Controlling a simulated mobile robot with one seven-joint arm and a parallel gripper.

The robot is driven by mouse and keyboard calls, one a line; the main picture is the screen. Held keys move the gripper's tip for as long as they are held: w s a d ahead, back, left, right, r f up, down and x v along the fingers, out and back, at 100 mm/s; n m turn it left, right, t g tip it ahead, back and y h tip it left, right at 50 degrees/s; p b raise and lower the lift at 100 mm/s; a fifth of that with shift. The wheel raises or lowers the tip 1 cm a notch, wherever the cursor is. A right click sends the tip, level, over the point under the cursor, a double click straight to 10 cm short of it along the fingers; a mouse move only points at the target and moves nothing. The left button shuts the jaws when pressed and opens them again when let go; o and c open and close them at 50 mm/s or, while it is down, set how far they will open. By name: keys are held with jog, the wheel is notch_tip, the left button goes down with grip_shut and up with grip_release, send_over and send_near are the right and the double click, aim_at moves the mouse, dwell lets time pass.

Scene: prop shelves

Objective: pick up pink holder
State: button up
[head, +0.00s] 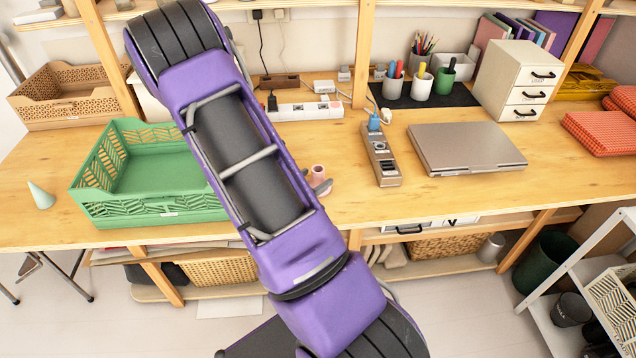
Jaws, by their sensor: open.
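The pink holder (318,173) is a small, pale pink, upright, round piece on the wooden table, just right of my purple arm. My gripper (324,188) is mostly hidden behind my arm. Only a small grey finger part shows, close to the front of the pink holder at its lower right. I cannot tell whether it touches the holder. Nothing is seen held in it.
A green crate (150,210) stands left of my arm, with a pale green cone (41,196) beside it. A power strip (381,160) and a closed laptop (465,148) lie to the right. Pen cups (420,82) stand behind. The table's front right is clear.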

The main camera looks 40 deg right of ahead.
jog(key=shift+x, duration=1.2)
grip_shut()
